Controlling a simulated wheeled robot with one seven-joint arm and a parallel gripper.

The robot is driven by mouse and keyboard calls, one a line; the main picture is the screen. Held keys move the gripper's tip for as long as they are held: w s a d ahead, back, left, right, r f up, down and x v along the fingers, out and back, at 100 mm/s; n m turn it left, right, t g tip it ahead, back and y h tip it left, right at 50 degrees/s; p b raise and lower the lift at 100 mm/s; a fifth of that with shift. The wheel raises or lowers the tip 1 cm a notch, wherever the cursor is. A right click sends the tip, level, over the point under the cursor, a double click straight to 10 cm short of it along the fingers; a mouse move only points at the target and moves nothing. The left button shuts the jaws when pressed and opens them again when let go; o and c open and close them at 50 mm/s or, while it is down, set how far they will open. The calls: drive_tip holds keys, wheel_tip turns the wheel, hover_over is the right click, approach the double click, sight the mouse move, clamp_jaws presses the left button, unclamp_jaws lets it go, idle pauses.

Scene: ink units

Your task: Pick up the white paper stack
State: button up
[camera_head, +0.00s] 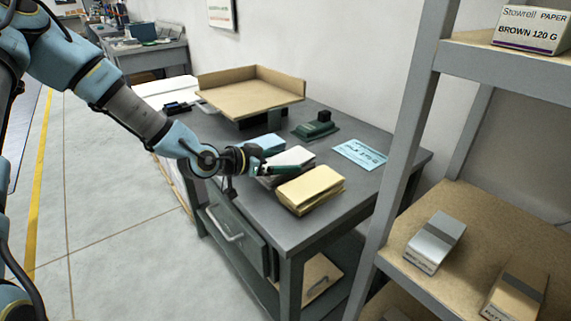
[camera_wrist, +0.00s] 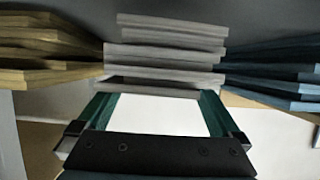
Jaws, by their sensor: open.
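The white paper stack (camera_head: 289,155) lies on the grey workbench between a blue stack and a cream stack, partly hidden by my gripper (camera_head: 277,170). In the wrist view the white stack (camera_wrist: 165,50) is in the middle, with its layered grey-looking side facing the camera and a bright white face showing between the green fingers. My gripper (camera_wrist: 154,100) is open, with one finger towards each side of the stack. I cannot tell whether the fingers touch the paper.
The cream stack (camera_head: 310,189) and blue stack (camera_head: 264,144) stand close on either side. A green stapler-like tool (camera_head: 316,129), a blue label sheet (camera_head: 360,154) and a cardboard-coloured tray (camera_head: 250,98) are on the workbench (camera_head: 385,172). A shelf post (camera_head: 408,150) rises at right.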

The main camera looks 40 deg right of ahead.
drive_tip(key=shift+x, duration=0.85)
clamp_jaws()
